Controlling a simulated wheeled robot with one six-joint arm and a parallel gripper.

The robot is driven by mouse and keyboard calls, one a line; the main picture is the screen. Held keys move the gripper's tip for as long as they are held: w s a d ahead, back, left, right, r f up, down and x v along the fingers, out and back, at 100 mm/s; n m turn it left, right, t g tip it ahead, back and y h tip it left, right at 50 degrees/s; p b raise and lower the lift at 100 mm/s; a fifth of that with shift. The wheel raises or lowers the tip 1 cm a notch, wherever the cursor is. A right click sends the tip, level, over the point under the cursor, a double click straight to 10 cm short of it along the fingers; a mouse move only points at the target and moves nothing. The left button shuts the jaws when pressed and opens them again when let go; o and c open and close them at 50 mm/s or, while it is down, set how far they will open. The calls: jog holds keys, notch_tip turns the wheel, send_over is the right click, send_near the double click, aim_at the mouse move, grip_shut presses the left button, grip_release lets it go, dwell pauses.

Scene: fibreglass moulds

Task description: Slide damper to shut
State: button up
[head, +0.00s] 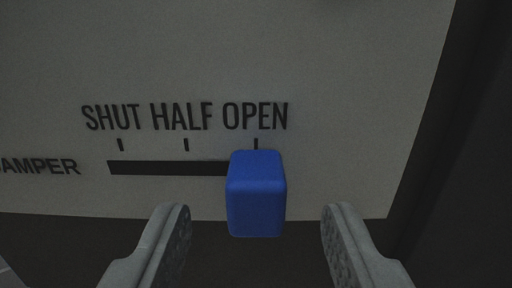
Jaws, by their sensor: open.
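The damper slider is a blue block-shaped knob (256,194) at the right end of a dark horizontal slot (165,168). It sits under the tick below the word OPEN. The ticks under SHUT and HALF are to its left, and the slot there is bare. My gripper (256,222) is open, with one finger to the left of the knob and one to the right. There is a visible gap between the knob and each finger. I cannot tell how deep the fingertips are relative to the knob.
The pale panel (340,90) carries the printed labels SHUT, HALF, OPEN and a partly cut-off DAMPER (40,167). The panel ends at a dark border on the right and below. The panel face around the slot is clear.

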aim_at(255, 203)
jog(key=shift+w, duration=1.55)
